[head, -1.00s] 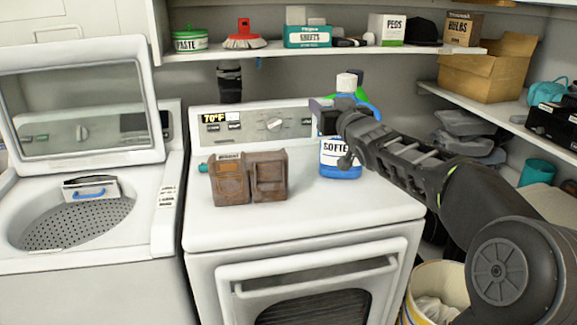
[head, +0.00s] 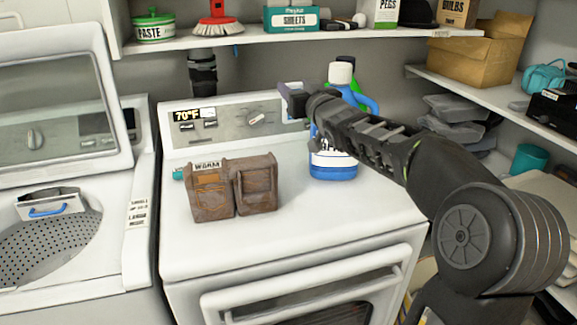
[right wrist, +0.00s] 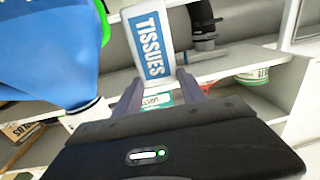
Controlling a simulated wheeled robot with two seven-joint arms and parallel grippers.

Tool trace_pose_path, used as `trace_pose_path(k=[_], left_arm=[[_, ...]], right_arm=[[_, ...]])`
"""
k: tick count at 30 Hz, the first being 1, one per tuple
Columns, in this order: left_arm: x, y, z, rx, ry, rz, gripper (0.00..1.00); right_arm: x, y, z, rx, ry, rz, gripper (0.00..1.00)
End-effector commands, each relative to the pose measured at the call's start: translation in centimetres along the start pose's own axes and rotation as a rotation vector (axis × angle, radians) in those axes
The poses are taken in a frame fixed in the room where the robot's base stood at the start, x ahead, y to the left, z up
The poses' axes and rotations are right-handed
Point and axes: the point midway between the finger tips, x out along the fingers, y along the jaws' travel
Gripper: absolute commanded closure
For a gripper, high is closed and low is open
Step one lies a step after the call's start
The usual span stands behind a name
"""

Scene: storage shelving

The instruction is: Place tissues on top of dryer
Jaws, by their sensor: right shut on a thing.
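The tissues box (right wrist: 152,45), white and blue with "TISSUES" on its side, shows tilted at the fingertips of my right gripper (right wrist: 158,92) in the right wrist view. My right gripper also shows in the head view (head: 295,102), shut on the box above the back of the dryer; I cannot make the box out clearly there. The white dryer (head: 330,235) stands in the middle with a flat top. My left gripper is not in view.
On the dryer stand a brown two-part pouch (head: 231,190) at left and a blue and white softener bottle (head: 333,165) at back right, partly behind my right arm. The front top is clear. Above is a shelf (head: 270,40) with several items. A washer (head: 125,255) stands left.

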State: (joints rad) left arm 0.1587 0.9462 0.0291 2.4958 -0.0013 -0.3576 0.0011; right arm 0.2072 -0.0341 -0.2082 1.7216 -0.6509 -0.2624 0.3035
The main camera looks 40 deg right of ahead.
Motion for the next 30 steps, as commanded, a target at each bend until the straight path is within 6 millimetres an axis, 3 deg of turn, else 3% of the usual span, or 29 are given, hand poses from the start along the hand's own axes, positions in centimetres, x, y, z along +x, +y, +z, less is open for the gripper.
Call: trace_pose_path(k=[9,15,30], left_arm=[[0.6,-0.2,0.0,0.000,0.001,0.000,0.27],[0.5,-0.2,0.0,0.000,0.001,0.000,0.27],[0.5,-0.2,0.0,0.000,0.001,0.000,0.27]], right_arm=[[0.0,0.1,7.8,0.001,-0.007,0.002,0.96],[0.0,0.1,11.7,0.001,-0.003,0.002,0.96],[0.0,0.1,13.2,0.000,-0.003,0.002,0.96]])
